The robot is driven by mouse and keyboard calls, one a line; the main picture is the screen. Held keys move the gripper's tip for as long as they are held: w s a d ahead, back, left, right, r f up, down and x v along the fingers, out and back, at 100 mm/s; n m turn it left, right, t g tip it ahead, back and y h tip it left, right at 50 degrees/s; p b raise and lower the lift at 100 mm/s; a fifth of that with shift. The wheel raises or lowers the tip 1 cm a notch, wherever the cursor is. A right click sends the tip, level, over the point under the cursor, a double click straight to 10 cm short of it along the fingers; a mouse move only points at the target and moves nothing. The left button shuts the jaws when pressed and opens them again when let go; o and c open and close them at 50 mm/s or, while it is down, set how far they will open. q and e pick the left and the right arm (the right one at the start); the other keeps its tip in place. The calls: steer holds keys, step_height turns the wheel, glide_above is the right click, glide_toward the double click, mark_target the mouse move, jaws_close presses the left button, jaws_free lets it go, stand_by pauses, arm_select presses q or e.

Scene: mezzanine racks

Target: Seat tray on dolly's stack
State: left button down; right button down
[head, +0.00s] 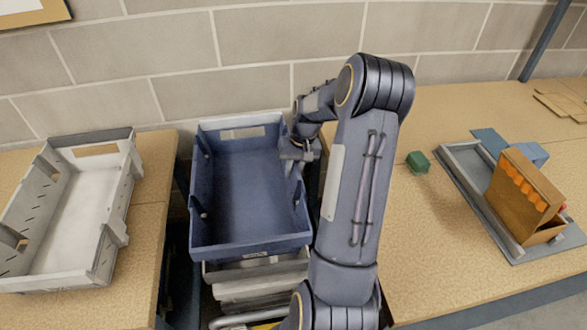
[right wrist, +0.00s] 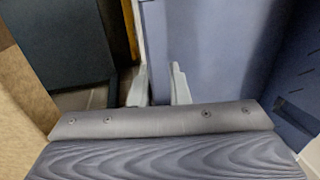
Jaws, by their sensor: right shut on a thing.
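The blue tray (head: 250,180) is empty and open at the top, in the middle of the head view. My right gripper (head: 293,157) is shut on its right side wall. The right wrist view shows the two pale fingers (right wrist: 158,86) at the blue tray's wall (right wrist: 210,50). Below the tray, pale grey trays of the stack (head: 262,285) show at the front. The blue tray covers most of the stack, so I cannot tell whether it rests on it or hangs just above. The dolly is mostly hidden. My left gripper is out of view.
An empty grey tray (head: 75,210) lies on the left table (head: 148,230). The right table (head: 420,230) bears a green block (head: 418,162), a grey board (head: 465,165), an orange-brown box (head: 525,195) and flat cardboard (head: 565,103). A block wall stands behind. The stack stands in the gap between the tables.

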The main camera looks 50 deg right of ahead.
steer(key=shift+f+b, duration=0.45)
steer(key=shift+f, duration=0.1)
steer(key=c, duration=1.7)
jaws_free()
steer(key=p+v, duration=0.7)
steer(key=v, duration=0.4)
steer(key=shift+p, duration=0.35)
